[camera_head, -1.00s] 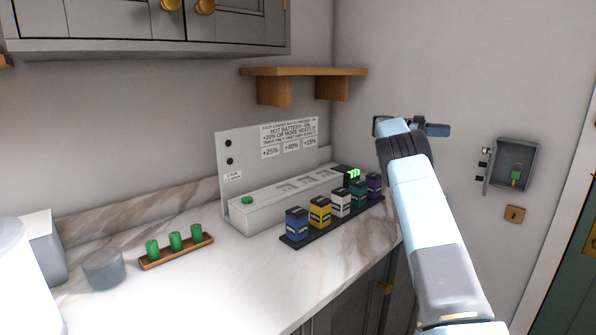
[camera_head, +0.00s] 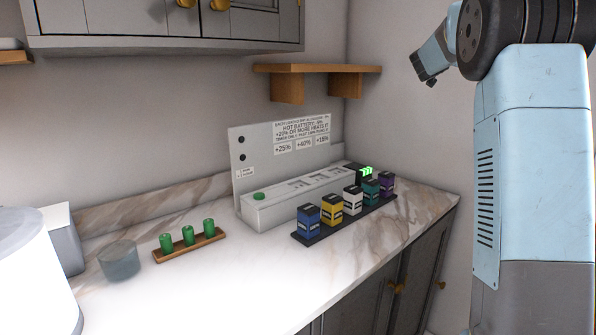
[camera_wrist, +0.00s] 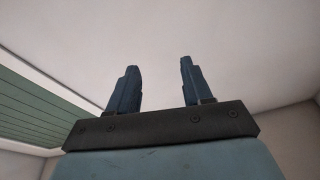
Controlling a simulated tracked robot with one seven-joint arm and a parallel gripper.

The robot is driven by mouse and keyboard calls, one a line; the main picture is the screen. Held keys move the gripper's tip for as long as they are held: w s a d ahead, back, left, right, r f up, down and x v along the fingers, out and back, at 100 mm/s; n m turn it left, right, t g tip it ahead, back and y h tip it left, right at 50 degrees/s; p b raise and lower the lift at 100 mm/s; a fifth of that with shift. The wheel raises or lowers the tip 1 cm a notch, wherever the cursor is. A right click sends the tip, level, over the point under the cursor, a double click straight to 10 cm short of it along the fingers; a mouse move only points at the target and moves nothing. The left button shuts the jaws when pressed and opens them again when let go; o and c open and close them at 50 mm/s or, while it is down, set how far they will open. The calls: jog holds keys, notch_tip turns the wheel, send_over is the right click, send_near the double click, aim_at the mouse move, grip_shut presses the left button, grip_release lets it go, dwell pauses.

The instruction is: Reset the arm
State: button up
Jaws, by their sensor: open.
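My gripper (camera_wrist: 158,85) shows in the wrist view with its two dark blue fingers apart and nothing between them. It points at a plain pale surface, away from the counter. In the head view my raised arm fills the right side, in front of the wall; I cannot make out the fingertips there.
The marble counter (camera_head: 225,285) bears a grey charger-like unit (camera_head: 290,205), a dark rack (camera_head: 345,222) of several coloured blocks, a wooden tray (camera_head: 190,252) with three green cylinders and a glass cup (camera_head: 120,262). A wooden shelf (camera_head: 315,69) and wall cabinet (camera_head: 160,25) hang above.

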jog(key=s+a+f+n+t+y, duration=0.1)
jog(key=s+a+f+n+y, duration=0.35)
jog(key=s+a+y, duration=0.45)
jog(key=s+a+f+n+t+y, duration=0.1)
jog(key=s+a+f+n+y, duration=0.2)
jog(key=s+a+n+y, duration=0.55)
jog(key=s+a+f+g, duration=0.3)
jog(key=s+f, duration=0.4)
jog(key=s, duration=0.4)
jog(key=s+a+f+g+h, duration=0.1)
jog(key=s+a+f+g, duration=0.2)
jog(key=s+f, duration=0.5)
jog(key=s+a+f+g, duration=0.3)
jog(key=s+f, duration=0.5)
jog(key=s, duration=0.7)
jog(key=shift+s, duration=0.15)
jog(key=shift+h, duration=0.25)
jog(key=shift+c, duration=0.7)
